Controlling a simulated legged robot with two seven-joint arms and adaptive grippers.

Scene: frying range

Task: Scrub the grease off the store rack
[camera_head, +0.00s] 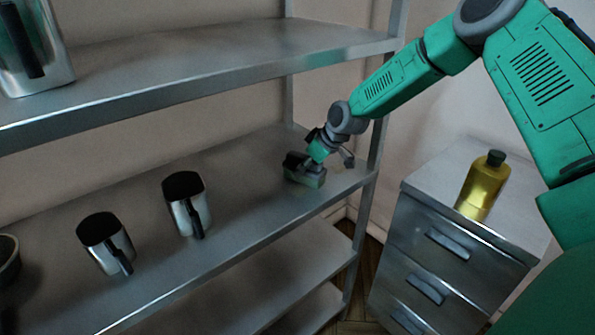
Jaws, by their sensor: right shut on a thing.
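The store rack (245,205) is a grey metal shelf unit with several levels. My right gripper (316,160) is over the right end of the middle shelf, shut on a small dark and greenish block that looks like a scrubber (305,172). The scrubber is at the shelf surface; I cannot tell how firmly it touches. A faint brownish patch (338,170) shows on the shelf just right of the scrubber and may be grease. My left gripper is not in view.
Two metal jugs (181,217) (109,255) stand left on the middle shelf, with a dark pot (8,262) at the left edge. Another jug (50,62) is on the upper shelf. A drawer cabinet (425,185) with a yellow bottle (483,182) stands right. The shelf between jugs and scrubber is clear.

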